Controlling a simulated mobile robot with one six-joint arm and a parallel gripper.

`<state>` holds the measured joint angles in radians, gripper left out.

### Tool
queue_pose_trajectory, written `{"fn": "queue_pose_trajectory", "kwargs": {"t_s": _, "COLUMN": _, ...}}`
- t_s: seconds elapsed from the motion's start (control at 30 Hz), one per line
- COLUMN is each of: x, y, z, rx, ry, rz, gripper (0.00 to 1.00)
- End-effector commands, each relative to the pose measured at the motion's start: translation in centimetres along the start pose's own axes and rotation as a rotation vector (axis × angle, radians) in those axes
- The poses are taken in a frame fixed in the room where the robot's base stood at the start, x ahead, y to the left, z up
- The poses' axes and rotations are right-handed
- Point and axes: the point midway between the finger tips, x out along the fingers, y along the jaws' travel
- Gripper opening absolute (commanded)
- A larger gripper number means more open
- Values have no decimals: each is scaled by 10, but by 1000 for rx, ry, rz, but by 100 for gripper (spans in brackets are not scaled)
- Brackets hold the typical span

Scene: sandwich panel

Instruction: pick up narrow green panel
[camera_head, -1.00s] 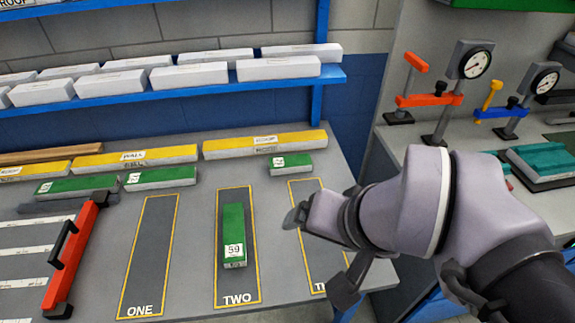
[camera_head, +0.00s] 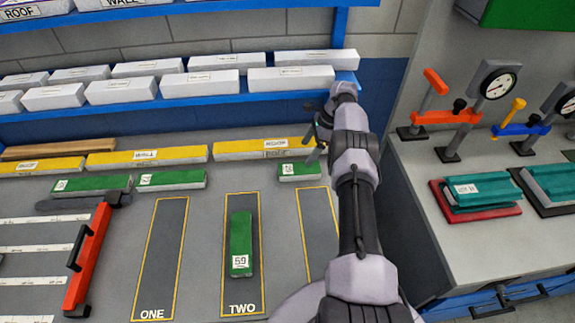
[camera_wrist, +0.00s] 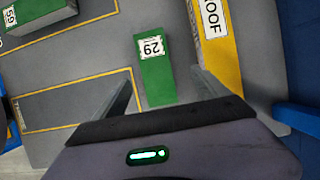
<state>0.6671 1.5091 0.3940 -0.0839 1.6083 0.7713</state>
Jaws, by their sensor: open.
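A short green panel (camera_head: 300,171) lies at the back right of the bench, in front of a yellow panel. It also shows in the wrist view (camera_wrist: 157,75) with a "29" label. My gripper (camera_head: 315,143) is over the back right of the bench near this panel. In the wrist view my gripper (camera_wrist: 163,73) is open, its fingers on either side of the panel's near end, with nothing held. Another green panel (camera_head: 241,243), labelled "59", lies in the slot marked TWO. Two more green panels (camera_head: 92,185) (camera_head: 171,180) lie at the back left.
Yellow panels (camera_head: 146,156) run along the bench's back, below a blue shelf (camera_head: 180,102) of white boxes. Slot ONE (camera_head: 160,255) is empty. Dial gauges (camera_head: 494,80) stand on the right-hand bench.

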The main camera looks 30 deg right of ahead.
Motion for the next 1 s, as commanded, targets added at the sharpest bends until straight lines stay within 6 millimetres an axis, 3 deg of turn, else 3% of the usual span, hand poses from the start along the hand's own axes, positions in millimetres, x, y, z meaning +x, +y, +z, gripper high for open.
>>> {"fn": "queue_pose_trajectory", "kwargs": {"t_s": 0.1, "x": 31, "y": 1, "z": 0, "rx": -2, "ry": 0, "rz": 3, "gripper": 85}}
{"fn": "queue_pose_trajectory", "kwargs": {"t_s": 0.33, "x": 62, "y": 5, "z": -1, "rx": -4, "ry": 0, "rz": 3, "gripper": 85}}
{"fn": "queue_pose_trajectory", "kwargs": {"t_s": 0.5, "x": 100, "y": 8, "z": -6, "rx": -6, "ry": 1, "rz": 0, "gripper": 85}}
{"fn": "queue_pose_trajectory", "kwargs": {"t_s": 0.77, "x": 102, "y": 8, "z": -4, "rx": -6, "ry": 2, "rz": -1, "gripper": 85}}
{"fn": "queue_pose_trajectory", "kwargs": {"t_s": 1.0, "x": 102, "y": 8, "z": -4, "rx": -6, "ry": 2, "rz": -1, "gripper": 39}}
